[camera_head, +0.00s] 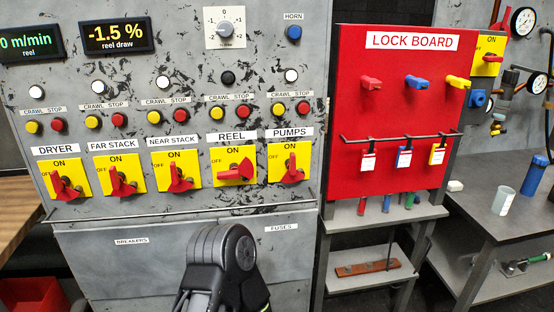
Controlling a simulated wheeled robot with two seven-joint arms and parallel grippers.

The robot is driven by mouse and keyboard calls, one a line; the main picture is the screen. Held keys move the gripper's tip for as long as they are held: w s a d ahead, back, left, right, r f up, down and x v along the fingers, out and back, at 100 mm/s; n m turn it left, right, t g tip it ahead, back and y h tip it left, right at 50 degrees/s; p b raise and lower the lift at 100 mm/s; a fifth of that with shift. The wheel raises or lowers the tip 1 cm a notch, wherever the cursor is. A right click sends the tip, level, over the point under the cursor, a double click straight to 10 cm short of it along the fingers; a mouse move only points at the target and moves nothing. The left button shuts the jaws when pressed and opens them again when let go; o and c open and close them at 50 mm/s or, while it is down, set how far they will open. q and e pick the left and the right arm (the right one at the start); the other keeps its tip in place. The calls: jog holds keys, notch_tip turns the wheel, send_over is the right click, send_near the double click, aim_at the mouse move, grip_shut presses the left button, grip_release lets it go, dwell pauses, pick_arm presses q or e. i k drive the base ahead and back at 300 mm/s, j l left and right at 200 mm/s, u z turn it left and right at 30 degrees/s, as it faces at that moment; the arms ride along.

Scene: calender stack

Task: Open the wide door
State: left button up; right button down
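Below the console's switch row is a grey lower front with a door panel labelled BREAKERS (120,265) on the left and a narrower-looking panel labelled FUSES (290,250) on the right. Both look closed. The task's wide door is not named on any label; the BREAKERS panel looks the wider one. No handle is clear on either. A dark rounded link of one of my arms rises from the bottom edge and covers the lower area between the two labels. Neither gripper's fingers show.
A horizontal rail (100,217) runs above the panels, under yellow-plated red switches (178,170). At right stand a red lock board (390,95), a small shelf stand (350,217) and a grey table (475,222). A wooden tabletop (15,210) and red bin (28,293) are at left.

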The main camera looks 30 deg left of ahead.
aim_at(137, 261)
jog(key=u, duration=2)
